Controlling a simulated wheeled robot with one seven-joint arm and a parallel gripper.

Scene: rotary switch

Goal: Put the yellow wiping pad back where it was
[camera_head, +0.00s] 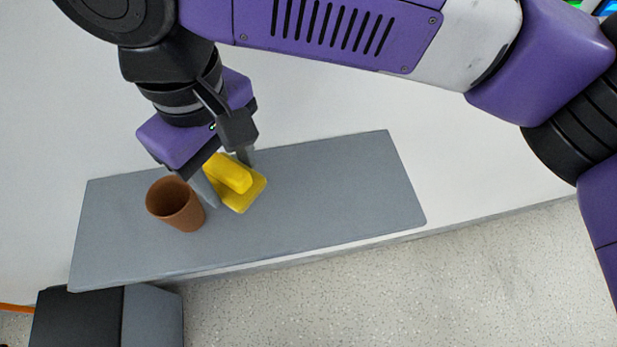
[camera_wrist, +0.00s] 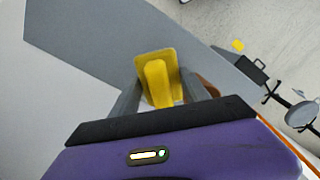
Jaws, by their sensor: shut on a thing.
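The yellow wiping pad (camera_head: 246,197) has a flat plate and a raised grip bar. It is in my gripper (camera_head: 228,176), above or on the grey mat (camera_head: 340,190); I cannot tell whether it touches the mat. In the wrist view the pad (camera_wrist: 148,62) sits between the two grey fingers of my gripper (camera_wrist: 158,92), which are shut on its grip bar. The near finger hides part of the pad in the head view.
A brown cup (camera_head: 170,203) stands on the mat just left of my gripper, very close to its finger. The mat's right part is clear. A black and grey box (camera_head: 110,318) is at the lower left, below the table edge. Speckled floor lies in front.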

